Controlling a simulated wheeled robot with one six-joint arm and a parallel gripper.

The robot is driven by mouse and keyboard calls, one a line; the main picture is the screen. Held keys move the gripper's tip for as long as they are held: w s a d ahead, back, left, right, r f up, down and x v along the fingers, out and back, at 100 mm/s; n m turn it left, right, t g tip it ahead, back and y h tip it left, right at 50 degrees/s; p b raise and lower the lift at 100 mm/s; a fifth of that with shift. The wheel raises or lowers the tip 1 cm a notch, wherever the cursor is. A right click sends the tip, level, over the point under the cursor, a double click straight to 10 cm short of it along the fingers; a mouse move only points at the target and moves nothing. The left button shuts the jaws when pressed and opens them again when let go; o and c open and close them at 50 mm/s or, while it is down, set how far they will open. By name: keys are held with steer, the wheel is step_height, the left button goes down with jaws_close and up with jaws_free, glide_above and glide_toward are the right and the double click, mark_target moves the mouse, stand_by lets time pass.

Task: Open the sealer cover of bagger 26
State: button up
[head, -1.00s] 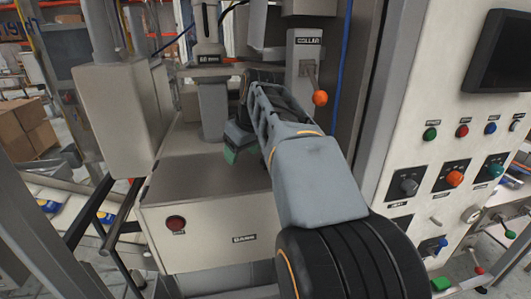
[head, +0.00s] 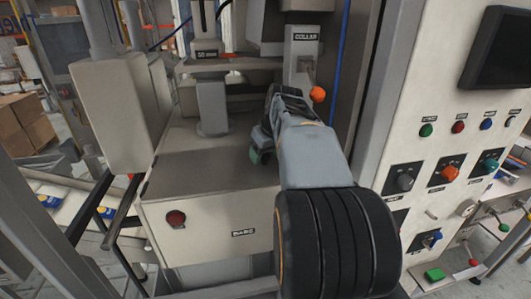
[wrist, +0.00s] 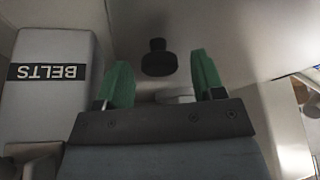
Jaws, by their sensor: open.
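The bagging machine's grey housing (head: 215,165) fills the left and middle of the head view. No part there is readable as a sealer cover. My gripper (head: 258,156) is low over the housing's top, partly hidden by my own arm. In the wrist view my gripper (wrist: 163,80) has its two green fingers spread apart, with nothing between their pads. A black round knob (wrist: 158,58) on a smooth grey panel (wrist: 215,30) shows just beyond the fingertips, between them and apart from both. I cannot tell whether that panel is the cover.
A grey box labelled BELTS (wrist: 50,100) stands left in the wrist view. An orange-knobbed lever (head: 318,94) sits under the COLLAR label (head: 306,37), close to my arm. A control panel (head: 440,110) rises at right; a red button (head: 176,218) is on the housing front.

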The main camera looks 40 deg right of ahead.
steer(key=shift+f, duration=0.1)
steer(key=shift+c, duration=0.2)
jaws_close()
stand_by(0.4)
